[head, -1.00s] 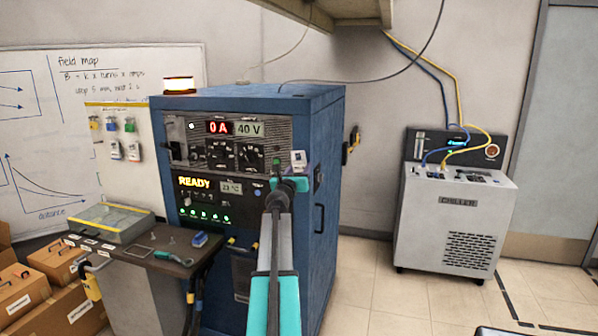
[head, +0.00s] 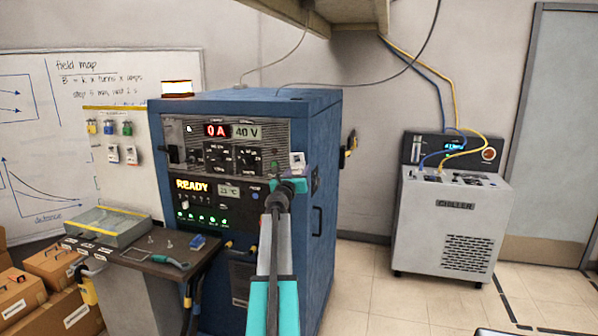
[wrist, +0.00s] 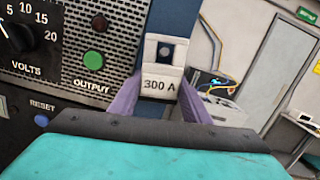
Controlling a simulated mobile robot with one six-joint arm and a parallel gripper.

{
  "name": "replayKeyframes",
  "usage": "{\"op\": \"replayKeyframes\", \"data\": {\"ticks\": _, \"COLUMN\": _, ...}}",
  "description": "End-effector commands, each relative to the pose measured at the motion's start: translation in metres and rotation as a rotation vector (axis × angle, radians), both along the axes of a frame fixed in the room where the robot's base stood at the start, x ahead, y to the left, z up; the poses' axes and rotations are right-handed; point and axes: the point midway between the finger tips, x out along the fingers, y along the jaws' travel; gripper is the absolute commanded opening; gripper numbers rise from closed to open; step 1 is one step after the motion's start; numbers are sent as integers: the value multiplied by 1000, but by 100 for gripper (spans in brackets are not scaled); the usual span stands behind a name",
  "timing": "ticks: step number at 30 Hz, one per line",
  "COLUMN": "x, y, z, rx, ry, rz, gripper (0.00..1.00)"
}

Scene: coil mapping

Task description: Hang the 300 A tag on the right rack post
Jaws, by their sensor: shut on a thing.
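The white 300 A tag (wrist: 161,84) is between the two purple fingers of my gripper (wrist: 158,102) in the wrist view. It is upright with its label facing the camera, and an opening shows in its upper part. In the head view the tag (head: 297,160) shows small and pale above my gripper (head: 291,184). The right rack post (wrist: 175,18) is the blue strip right of the power supply panel, behind the tag. I cannot tell whether the tag touches the post or a hook there.
The blue rack (head: 325,165) carries the supply panel, reading 0 A and 40 V. A green button (wrist: 93,60) sits left of the tag. Floor between rack and chiller is clear.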

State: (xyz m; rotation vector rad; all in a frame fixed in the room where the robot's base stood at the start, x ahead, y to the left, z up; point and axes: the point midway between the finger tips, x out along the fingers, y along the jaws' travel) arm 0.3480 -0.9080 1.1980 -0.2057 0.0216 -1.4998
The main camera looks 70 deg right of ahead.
Motion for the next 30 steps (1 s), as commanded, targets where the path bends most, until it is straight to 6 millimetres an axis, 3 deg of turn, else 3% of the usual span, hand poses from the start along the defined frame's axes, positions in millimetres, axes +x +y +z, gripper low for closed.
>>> {"op": "replayKeyframes", "data": {"ticks": 5, "x": -1, "y": -3, "z": -3, "rx": 4, "ry": 0, "rz": -4, "gripper": 29}}
{"op": "replayKeyframes", "data": {"ticks": 6, "x": -1, "y": -3, "z": -4, "rx": 5, "ry": 0, "rz": -4, "gripper": 45}}
{"op": "replayKeyframes", "data": {"ticks": 10, "x": 0, "y": -3, "z": -4, "rx": 5, "ry": 0, "rz": -2, "gripper": 65}}
{"op": "replayKeyframes", "data": {"ticks": 28, "x": 4, "y": -2, "z": -5, "rx": 5, "ry": 1, "rz": 5, "gripper": 65}}
{"op": "replayKeyframes", "data": {"ticks": 29, "x": 4, "y": -2, "z": -5, "rx": 5, "ry": 1, "rz": 6, "gripper": 60}}
{"op": "replayKeyframes", "data": {"ticks": 30, "x": 4, "y": -2, "z": -5, "rx": 5, "ry": 1, "rz": 5, "gripper": 66}}
